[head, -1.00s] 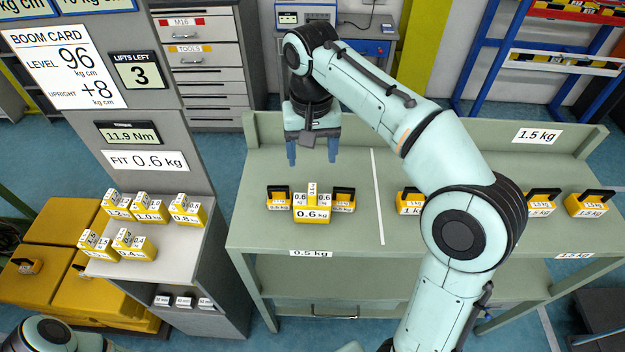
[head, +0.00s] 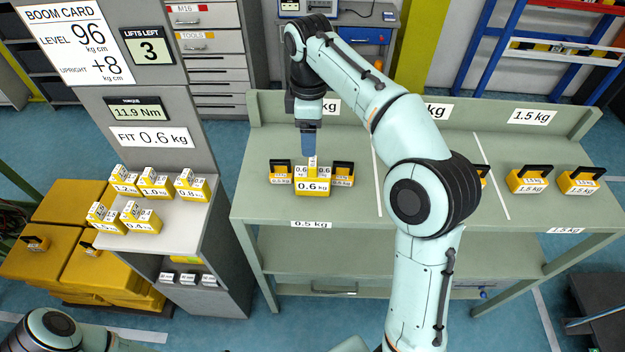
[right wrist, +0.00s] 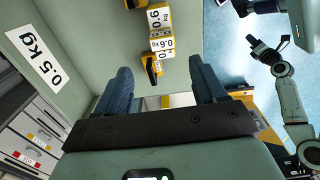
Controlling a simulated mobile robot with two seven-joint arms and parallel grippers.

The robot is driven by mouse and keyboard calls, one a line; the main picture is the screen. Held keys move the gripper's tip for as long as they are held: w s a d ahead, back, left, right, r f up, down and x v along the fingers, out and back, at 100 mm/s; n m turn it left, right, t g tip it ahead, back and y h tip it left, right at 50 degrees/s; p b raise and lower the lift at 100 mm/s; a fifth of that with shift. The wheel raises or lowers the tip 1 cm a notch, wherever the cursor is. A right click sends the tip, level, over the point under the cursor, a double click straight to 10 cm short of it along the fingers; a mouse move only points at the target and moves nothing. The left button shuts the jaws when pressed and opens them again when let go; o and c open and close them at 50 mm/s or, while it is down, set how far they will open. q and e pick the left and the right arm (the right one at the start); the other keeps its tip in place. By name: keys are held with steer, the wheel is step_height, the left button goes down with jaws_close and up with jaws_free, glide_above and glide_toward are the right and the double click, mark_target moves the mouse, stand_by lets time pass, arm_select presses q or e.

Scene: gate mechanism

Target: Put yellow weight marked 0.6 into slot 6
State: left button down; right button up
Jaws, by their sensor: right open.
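The yellow weight marked 0.6 kg (head: 313,187) stands on the green bench, between two smaller yellow weights with black handles. Its narrow upright top sits just below my right gripper (head: 309,146), which points down with its fingers seen edge-on. In the right wrist view the fingers of this gripper (right wrist: 160,85) are spread and empty, with the 0.6 weight (right wrist: 162,43) beyond them, apart from both. My left gripper (right wrist: 268,45) seems to show small at the right of that view; its jaw state is unclear. No slot marked 6 is visible.
More handled weights (head: 528,179) stand farther right on the bench (head: 420,243). A grey stand (head: 217,235) at left holds several yellow weights (head: 190,185) and a "FIT 0.6 kg" sign (head: 152,137). Yellow blocks (head: 67,242) lie at far left.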

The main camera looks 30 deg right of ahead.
mark_target(313, 161)
steer(key=f, duration=0.3)
steer(key=shift+s+f+b, duration=0.35)
steer(key=shift+s+f, duration=0.15)
steer(key=shift+f, duration=0.05)
steer(key=f, duration=0.2)
steer(key=f+b, duration=0.1)
steer(key=f, duration=0.1)
steer(key=shift+w+d, duration=0.2)
steer(key=shift+s+f+b, duration=0.25)
steer(key=shift+f+b, duration=0.05)
steer(key=shift+f, duration=0.3)
steer(key=shift+w, duration=0.2)
steer(key=shift+c, duration=0.6)
arm_select(q)
steer(key=s+f, duration=0.3)
steer(key=s, duration=0.1)
steer(key=shift+f, duration=0.4)
arm_select(e)
jaws_close()
